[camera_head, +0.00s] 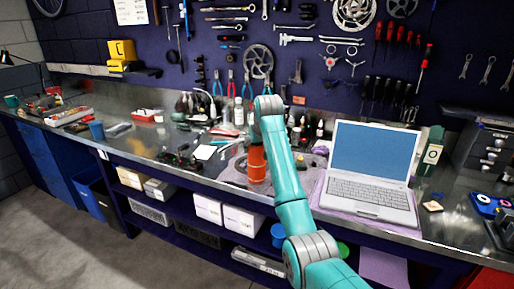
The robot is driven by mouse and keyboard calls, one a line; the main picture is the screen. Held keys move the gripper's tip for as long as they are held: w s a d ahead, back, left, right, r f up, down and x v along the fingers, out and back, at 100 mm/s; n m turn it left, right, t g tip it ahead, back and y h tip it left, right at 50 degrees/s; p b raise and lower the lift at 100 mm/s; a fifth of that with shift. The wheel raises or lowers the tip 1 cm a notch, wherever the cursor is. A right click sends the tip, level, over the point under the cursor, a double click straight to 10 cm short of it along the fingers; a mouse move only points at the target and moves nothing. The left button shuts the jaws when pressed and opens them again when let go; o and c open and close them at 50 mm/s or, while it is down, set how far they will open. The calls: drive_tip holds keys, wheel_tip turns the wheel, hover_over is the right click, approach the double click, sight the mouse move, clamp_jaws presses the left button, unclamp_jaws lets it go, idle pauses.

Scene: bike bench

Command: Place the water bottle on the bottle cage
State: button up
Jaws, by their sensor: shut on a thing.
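An orange-red cylinder, which I take as the water bottle (257,165), stands upright at the end of my arm, in the middle of the bench. My gripper (255,142) points down at its top and is shut on it; the fingers are small and dark, partly hidden by my arm. Whether the bottle's base touches the bench or hangs just above it, I cannot tell. I cannot pick out the bottle cage; it may be among the small dark parts around the bottle or hidden behind my arm.
An open laptop (370,180) stands on the bench right of my arm. Dark parts (180,158) and papers (204,152) lie left of the bottle. Small bottles (195,105) stand along the back. Tools hang on the wall.

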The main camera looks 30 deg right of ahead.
drive_tip(key=o, duration=1.8)
drive_tip(key=shift+f, duration=0.1)
